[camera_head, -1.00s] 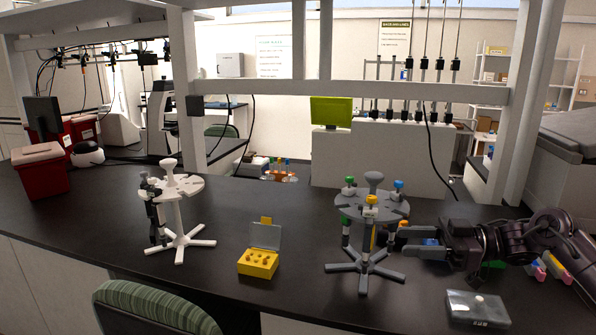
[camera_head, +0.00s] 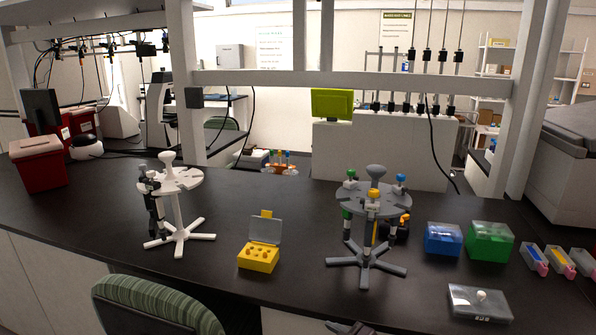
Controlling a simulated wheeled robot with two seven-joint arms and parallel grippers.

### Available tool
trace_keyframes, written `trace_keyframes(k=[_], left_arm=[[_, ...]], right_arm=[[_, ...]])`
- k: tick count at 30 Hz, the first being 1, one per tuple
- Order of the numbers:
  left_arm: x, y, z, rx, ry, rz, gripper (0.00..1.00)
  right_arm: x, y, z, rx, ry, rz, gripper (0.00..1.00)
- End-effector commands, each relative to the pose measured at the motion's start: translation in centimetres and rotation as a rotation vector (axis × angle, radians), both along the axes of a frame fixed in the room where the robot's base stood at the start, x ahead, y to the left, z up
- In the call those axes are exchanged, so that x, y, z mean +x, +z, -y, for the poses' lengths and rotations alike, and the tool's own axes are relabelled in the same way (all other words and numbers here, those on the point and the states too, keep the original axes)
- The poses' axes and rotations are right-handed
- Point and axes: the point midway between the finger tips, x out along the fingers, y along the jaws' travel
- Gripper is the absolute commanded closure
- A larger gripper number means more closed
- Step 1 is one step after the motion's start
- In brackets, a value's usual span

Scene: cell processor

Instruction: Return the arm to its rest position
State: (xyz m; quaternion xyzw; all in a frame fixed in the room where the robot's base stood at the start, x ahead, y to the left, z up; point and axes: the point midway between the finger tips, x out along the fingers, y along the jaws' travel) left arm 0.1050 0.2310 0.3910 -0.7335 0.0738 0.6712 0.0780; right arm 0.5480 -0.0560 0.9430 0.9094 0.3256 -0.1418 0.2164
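A dark piece of my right arm (camera_head: 352,328) shows at the bottom edge, in front of the bench; its fingers cannot be made out. My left gripper is out of view. The grey pipette stand (camera_head: 366,262) stands upright on the bench, right of centre, with pipettes topped green, yellow, blue and orange. No gripper is near the stand.
On the black bench stand a white stand (camera_head: 180,240) with a dark pipette, an open yellow box (camera_head: 258,258), blue (camera_head: 443,240) and green (camera_head: 490,242) boxes, and a clear-lidded box (camera_head: 479,304). A green striped chair (camera_head: 155,305) is at front left.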

Motion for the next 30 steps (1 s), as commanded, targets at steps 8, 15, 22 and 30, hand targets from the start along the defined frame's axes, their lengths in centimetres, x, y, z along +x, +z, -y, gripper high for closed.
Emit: trace_keyframes(k=[8, 15, 22, 30], left_arm=[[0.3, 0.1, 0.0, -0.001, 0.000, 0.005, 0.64], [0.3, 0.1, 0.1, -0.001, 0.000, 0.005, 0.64], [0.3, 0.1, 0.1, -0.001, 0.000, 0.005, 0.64], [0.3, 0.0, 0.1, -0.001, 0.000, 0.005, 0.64]], right_arm=[[-9.1, -4.5, 7.4, -0.081, -0.418, -0.379, 0.56], [-15.9, -6.2, 11.3, -0.118, -0.583, -0.634, 0.56], [-21.7, -6.8, 13.5, -0.134, -0.682, -0.838, 0.56], [-21.2, -12.2, 13.6, -0.148, -0.691, -0.890, 0.56]])
